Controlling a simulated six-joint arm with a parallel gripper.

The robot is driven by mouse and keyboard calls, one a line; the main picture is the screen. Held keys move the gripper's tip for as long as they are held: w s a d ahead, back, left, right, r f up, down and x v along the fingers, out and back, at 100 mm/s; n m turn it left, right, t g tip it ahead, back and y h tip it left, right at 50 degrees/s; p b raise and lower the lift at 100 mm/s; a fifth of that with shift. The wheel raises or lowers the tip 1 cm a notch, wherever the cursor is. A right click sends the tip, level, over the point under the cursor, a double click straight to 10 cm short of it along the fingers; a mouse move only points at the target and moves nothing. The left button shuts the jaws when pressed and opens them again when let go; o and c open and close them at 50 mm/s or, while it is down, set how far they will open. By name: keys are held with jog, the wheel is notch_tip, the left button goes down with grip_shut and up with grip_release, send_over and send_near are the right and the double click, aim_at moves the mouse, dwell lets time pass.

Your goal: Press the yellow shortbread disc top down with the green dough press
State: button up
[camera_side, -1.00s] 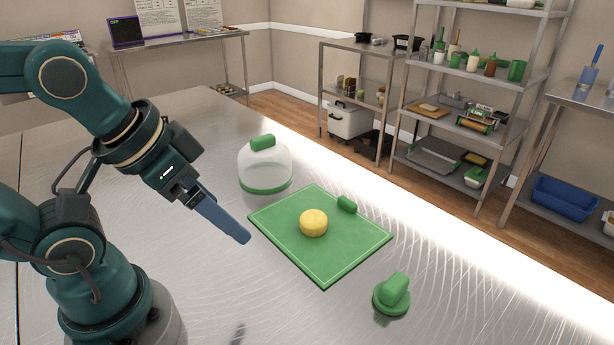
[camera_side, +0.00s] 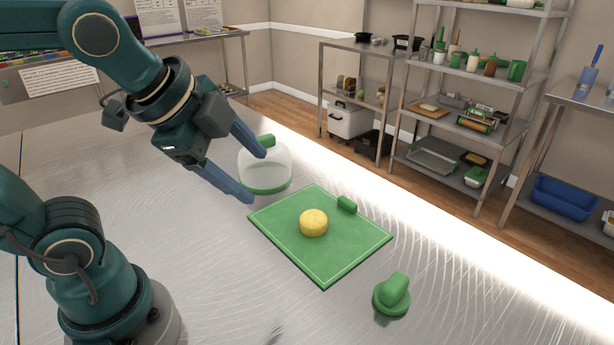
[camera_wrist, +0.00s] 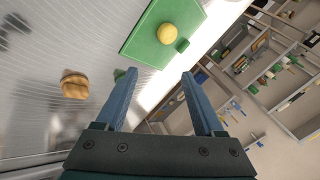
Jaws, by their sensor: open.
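The yellow shortbread disc (camera_side: 313,222) lies flat on a green mat (camera_side: 325,270); it also shows near the top of the wrist view (camera_wrist: 167,33). The green dough press (camera_side: 392,293), a round base with an upright grip, stands on the metal table to the right of the mat. My gripper (camera_side: 257,175) is open and empty, above the table, left of the mat and away from disc and press. Its blue fingers also show in the wrist view (camera_wrist: 159,75).
A clear dome with green rim and knob (camera_side: 265,170) stands behind the mat, partly covered by my fingers in the side view. A green block (camera_side: 347,204) sits at the mat's far edge. A brown bun-like thing (camera_wrist: 75,84) lies on the table.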

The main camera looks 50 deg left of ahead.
jog(key=w+d+m, duration=0.3)
jog(key=w+m, duration=0.4)
jog(key=m, duration=0.3)
jog(key=m+g, duration=0.1)
jog(key=m, duration=1.1)
send_over(396, 282)
jog(key=a, duration=0.4)
notch_tip(396, 282, down, 8)
jog(key=shift+m+g, duration=0.7)
jog(key=shift+m, duration=0.2)
jog(key=d+f, duration=0.1)
jog(key=f, duration=0.1)
jog(key=s+d+f, duration=0.1)
jog(key=f, duration=0.1)
jog(key=s+d+f, duration=0.1)
jog(key=d, duration=0.1)
jog(key=shift+d+f, duration=0.1)
jog(key=shift+f, duration=0.3)
jog(key=shift+x, duration=2.35)
jog(key=shift+w, duration=0.1)
